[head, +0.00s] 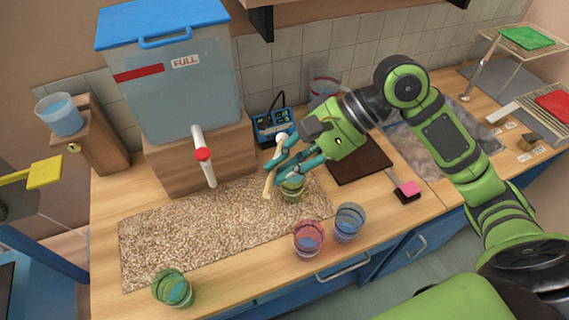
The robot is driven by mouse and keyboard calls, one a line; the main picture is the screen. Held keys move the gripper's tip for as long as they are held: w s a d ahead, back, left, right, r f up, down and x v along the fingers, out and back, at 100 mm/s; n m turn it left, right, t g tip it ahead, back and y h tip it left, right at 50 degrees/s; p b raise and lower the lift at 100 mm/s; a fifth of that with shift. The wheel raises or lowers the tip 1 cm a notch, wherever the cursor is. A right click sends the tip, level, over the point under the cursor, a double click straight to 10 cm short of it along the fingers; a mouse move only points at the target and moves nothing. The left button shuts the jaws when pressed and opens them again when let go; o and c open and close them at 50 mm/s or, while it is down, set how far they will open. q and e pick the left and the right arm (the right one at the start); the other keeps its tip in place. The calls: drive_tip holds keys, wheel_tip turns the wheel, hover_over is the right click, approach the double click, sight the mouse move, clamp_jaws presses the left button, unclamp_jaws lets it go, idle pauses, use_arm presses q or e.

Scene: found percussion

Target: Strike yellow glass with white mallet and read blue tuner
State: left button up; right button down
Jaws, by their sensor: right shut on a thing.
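My right gripper (272,172) is shut on a mallet with a pale wooden handle. The mallet's white head (282,137) is at the upper end, and its handle (268,187) slants down past the fingers. A yellow-green glass (292,194) stands on the speckled mat just below and behind the fingers, partly hidden by them. I cannot tell whether the mallet touches it. The blue tuner (264,128) stands behind the gripper against the tiled wall. A dark cable rises from it, and its reading is too small to make out.
A red-banded glass (308,240) and a blue glass (348,222) stand at the counter's front, and a green glass (173,289) at front left. A large water tank (180,90) with a red-tipped tap stands at back left. A dark board (360,168) lies right.

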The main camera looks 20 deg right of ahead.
wheel_tip(320, 180, down, 5)
drive_tip(key=shift+a, duration=0.1)
idle(0.5)
wheel_tip(320, 180, down, 7)
drive_tip(key=w+m+g, duration=0.1)
drive_tip(key=g, duration=0.1)
wheel_tip(320, 180, up, 7)
drive_tip(key=p, duration=0.8)
drive_tip(key=shift+d+y, duration=0.25)
drive_tip(key=shift+y, duration=0.05)
drive_tip(key=shift+w, duration=0.1)
idle(0.3)
